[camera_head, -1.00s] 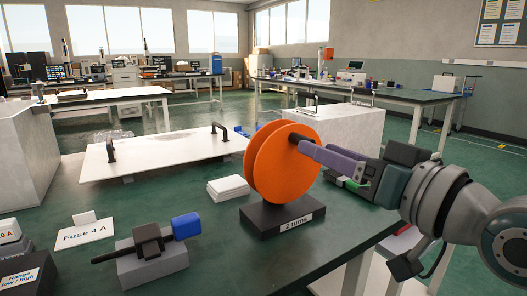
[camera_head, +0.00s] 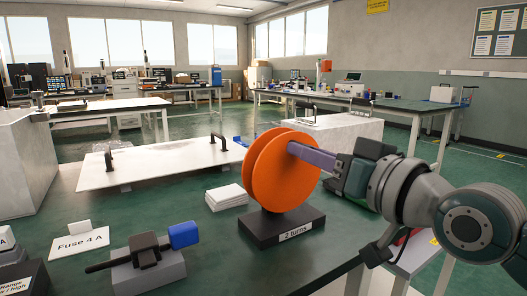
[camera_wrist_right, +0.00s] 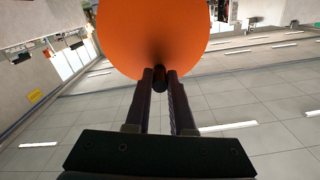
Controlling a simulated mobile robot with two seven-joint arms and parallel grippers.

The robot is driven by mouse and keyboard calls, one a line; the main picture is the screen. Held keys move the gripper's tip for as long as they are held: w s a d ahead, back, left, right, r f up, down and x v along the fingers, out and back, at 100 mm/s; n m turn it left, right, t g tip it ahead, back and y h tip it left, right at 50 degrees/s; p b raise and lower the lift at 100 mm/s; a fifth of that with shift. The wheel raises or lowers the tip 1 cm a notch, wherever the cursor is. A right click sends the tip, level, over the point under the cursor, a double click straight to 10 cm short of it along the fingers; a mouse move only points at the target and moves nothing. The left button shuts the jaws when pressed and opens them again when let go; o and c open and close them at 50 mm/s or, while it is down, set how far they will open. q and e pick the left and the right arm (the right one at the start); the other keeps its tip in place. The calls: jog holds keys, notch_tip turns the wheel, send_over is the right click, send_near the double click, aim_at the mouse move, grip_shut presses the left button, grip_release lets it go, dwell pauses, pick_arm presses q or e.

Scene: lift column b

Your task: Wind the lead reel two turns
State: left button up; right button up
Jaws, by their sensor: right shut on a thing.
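The orange lead reel (camera_head: 268,172) stands upright on a dark base (camera_head: 262,228) labelled "2 turns". My right gripper (camera_head: 300,150) reaches in from the right at the reel's upper right face. In the right wrist view its two fingers (camera_wrist_right: 160,80) are shut on the dark crank handle (camera_wrist_right: 160,84), in front of the orange disc (camera_wrist_right: 152,35). The handle is mostly hidden by the fingers in the head view. My left gripper is not in view.
White stacked cards (camera_head: 227,196) lie left of the reel. A grey block with a blue-ended dark part (camera_head: 148,262) and a "Fuse 4 A" card (camera_head: 80,244) stand at the front left. A white panel with black handles (camera_head: 150,166) lies behind.

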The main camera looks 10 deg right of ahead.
grip_shut()
dwell(0.6)
dwell(0.3)
